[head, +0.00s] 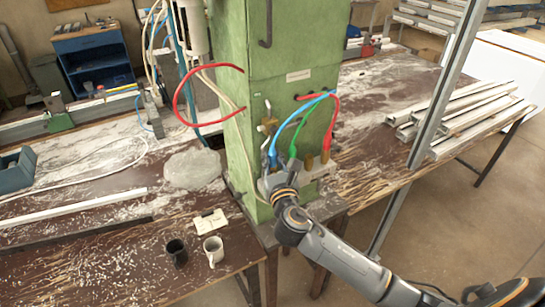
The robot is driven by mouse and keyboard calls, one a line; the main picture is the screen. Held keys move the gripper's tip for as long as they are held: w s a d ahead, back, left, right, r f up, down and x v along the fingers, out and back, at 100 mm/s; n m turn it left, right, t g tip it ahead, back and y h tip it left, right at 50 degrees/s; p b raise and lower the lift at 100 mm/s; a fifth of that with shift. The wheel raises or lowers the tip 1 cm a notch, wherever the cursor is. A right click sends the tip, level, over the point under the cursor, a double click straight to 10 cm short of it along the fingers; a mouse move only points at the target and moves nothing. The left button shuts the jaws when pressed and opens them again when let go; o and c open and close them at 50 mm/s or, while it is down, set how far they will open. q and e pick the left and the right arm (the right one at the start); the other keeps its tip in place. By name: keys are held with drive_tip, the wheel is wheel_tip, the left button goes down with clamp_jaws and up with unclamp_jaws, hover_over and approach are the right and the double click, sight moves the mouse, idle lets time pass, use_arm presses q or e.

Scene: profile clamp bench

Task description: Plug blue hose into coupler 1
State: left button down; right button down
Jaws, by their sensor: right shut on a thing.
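The blue hose (294,116) arcs out of the front of the green cabinet (290,85) and comes down on the left to my right gripper (272,178). My right gripper is shut on the blue hose near its lower end, close to the left end of a small ledge on the cabinet. Brass couplers (309,163) stand on this ledge. The gripper hides the ledge's left end, so I cannot tell which is coupler 1 or whether the hose tip touches it. The green hose (296,138) and red hose (335,118) hang down to the right. My left gripper is out of view.
A brass valve fitting (267,125) juts from the cabinet near the blue hose. A red hose loop (176,100) sticks out at the left. A black cup (176,252) and white mug (213,250) stand on the worn bench. A metal post (440,90) rises at the right.

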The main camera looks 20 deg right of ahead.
sight(273, 164)
drive_tip(key=shift+s+f+b, duration=0.1)
drive_tip(key=shift+f+b, duration=0.35)
drive_tip(key=shift+f, duration=0.35)
idle(0.7)
drive_tip(key=c, duration=1.1)
unclamp_jaws()
drive_tip(key=shift+c, duration=0.2)
drive_tip(key=shift+r, duration=0.1)
drive_tip(key=shift+p+v, duration=0.5)
drive_tip(key=shift+v, duration=3.95)
